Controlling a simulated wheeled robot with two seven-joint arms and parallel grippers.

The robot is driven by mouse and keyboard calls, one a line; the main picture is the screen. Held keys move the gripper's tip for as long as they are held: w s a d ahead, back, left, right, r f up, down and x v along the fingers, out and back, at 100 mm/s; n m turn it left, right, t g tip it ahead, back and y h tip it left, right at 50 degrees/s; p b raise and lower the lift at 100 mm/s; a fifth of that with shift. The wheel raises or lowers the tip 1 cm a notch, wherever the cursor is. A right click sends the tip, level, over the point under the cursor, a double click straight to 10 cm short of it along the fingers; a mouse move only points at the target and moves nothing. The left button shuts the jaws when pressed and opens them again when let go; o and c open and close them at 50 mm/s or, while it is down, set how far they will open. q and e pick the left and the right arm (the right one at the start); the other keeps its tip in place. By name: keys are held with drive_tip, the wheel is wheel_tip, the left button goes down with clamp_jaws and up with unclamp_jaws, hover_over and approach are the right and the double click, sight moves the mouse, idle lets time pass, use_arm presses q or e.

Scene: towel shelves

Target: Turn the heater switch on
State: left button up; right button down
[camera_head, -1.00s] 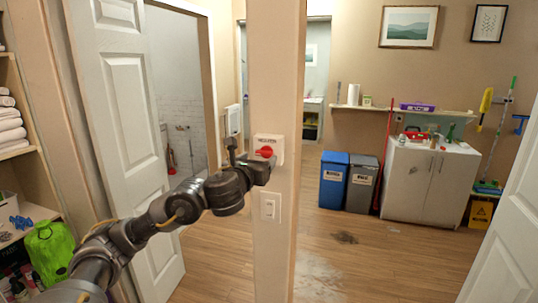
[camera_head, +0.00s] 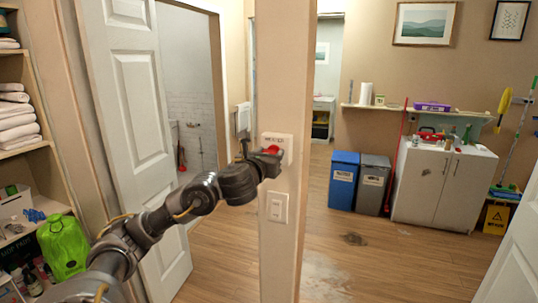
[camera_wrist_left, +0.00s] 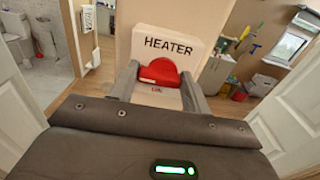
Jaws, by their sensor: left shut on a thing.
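The heater switch is a white plate (camera_head: 290,141) with a red knob (camera_head: 273,149), fixed to the narrow wall end in the middle of the head view. In the left wrist view the plate (camera_wrist_left: 172,42) reads HEATER, and the red knob (camera_wrist_left: 160,72) sits below that word. Smaller lettering under the knob is not readable. My left gripper (camera_head: 271,154) is at the knob, coming from the left. In the left wrist view its fingers (camera_wrist_left: 160,84) stand on both sides of the knob, shut on it. My right gripper is not in view.
A plain white wall switch (camera_head: 277,207) is just below the heater plate. The wall end (camera_head: 284,80) stands between two openings. An open white door (camera_head: 135,130) is at left, near shelves with towels (camera_head: 16,122). Blue (camera_head: 342,181) and grey bins stand behind at right.

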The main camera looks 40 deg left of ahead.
use_arm(q)
drive_tip(key=shift+n, duration=0.3)
drive_tip(key=n, duration=1.7)
drive_tip(key=shift+f, duration=0.4)
drive_tip(key=shift+n, duration=0.3)
drive_tip(key=o, duration=1)
